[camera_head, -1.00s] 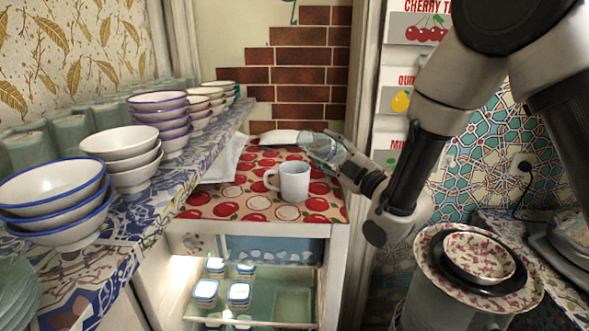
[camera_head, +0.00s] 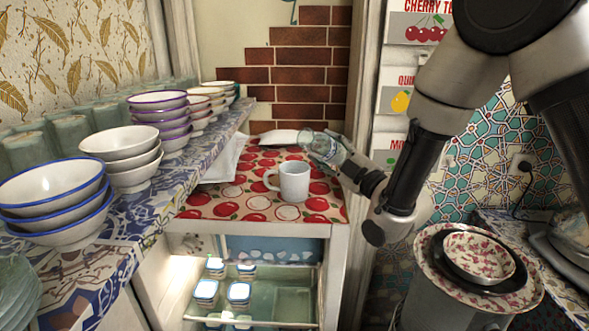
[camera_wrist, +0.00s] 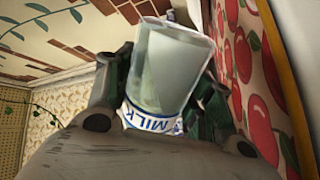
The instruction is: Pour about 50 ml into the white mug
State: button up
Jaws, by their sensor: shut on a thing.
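The white mug (camera_head: 294,182) stands upright on the red apple-patterned cloth (camera_head: 250,205), with its handle to the left. My gripper (camera_head: 343,161) is shut on a clear glass milk bottle (camera_head: 321,147), held tilted above and a little right of the mug, its free end up and to the left. In the wrist view the bottle (camera_wrist: 165,72) shows pale contents and a blue "MILK" label between the fingers of my gripper (camera_wrist: 160,105). No stream of milk can be seen. The inside of the mug is hidden.
Stacked bowls (camera_head: 62,200) and several green cups (camera_head: 70,132) fill the patterned shelf at left. Small lidded jars (camera_head: 206,290) sit in the lit compartment below. A plate with bowls (camera_head: 480,262) stands at right.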

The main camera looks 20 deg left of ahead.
jog(key=m, duration=0.2)
jog(key=s+m+h, duration=0.1)
jog(key=shift+s+a+r+m+t, duration=0.1)
jog(key=shift+a+r+m+t, duration=0.2)
jog(key=shift+a+r, duration=0.1)
jog(key=shift+f+m, duration=0.25)
jog(key=shift+m, duration=0.55)
jog(key=shift+d+f+m+h, duration=0.1)
jog(key=shift+f+m+h, duration=0.4)
jog(key=shift+f+m, duration=0.25)
jog(key=shift+w+r+m, duration=0.3)
jog(key=shift+m, duration=0.55)
jog(key=shift+d+m+h, duration=0.1)
jog(key=shift+m+h, duration=0.2)
jog(key=shift+m, duration=0.3)
jog(key=m, duration=0.3)
jog(key=shift+f+h, duration=0.3)
jog(key=shift+h, duration=0.1)
